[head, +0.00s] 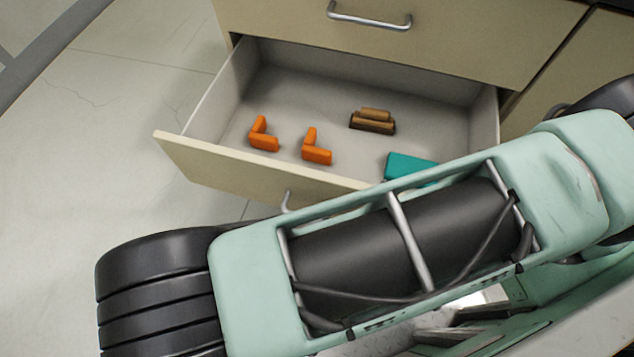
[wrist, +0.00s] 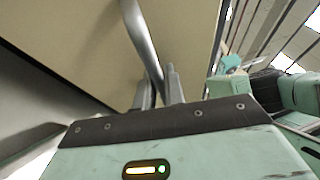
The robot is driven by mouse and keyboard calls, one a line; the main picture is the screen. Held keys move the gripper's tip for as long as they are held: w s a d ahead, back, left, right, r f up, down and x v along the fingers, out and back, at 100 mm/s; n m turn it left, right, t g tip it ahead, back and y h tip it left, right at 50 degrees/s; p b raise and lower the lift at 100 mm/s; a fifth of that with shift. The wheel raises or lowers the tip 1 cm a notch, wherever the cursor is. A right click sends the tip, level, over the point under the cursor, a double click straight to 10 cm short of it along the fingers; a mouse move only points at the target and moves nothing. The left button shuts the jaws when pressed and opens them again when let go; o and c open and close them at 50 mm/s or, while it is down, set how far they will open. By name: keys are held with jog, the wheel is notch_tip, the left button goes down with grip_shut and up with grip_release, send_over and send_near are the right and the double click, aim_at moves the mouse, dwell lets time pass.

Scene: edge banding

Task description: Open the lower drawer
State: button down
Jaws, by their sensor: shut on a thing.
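The lower drawer (head: 265,173) is pulled well out of the cabinet in the head view, and its inside shows. Its front panel also fills much of the wrist view (wrist: 80,45). The drawer's metal handle (wrist: 141,40) runs down to my gripper (wrist: 160,88) in the wrist view, and the fingers are shut on it. In the head view only a bit of that handle (head: 287,201) shows. My arm hides the rest of it and my gripper there.
Inside the drawer lie two orange L-shaped pieces (head: 262,135) (head: 316,148), a brown brush-like block (head: 373,121) and a teal box (head: 408,167). The upper drawer (head: 450,35) with its handle (head: 369,22) is shut. Bare floor (head: 80,200) lies to the left.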

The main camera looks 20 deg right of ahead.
jog(key=shift+s+a, duration=0.65)
jog(key=shift+s, duration=0.25)
jog(key=shift+s+a, duration=0.65)
jog(key=shift+s, duration=0.2)
jog(key=c, duration=1.5)
grip_release()
jog(key=v, duration=0.7)
jog(key=shift+a, duration=0.2)
jog(key=shift+s, duration=0.1)
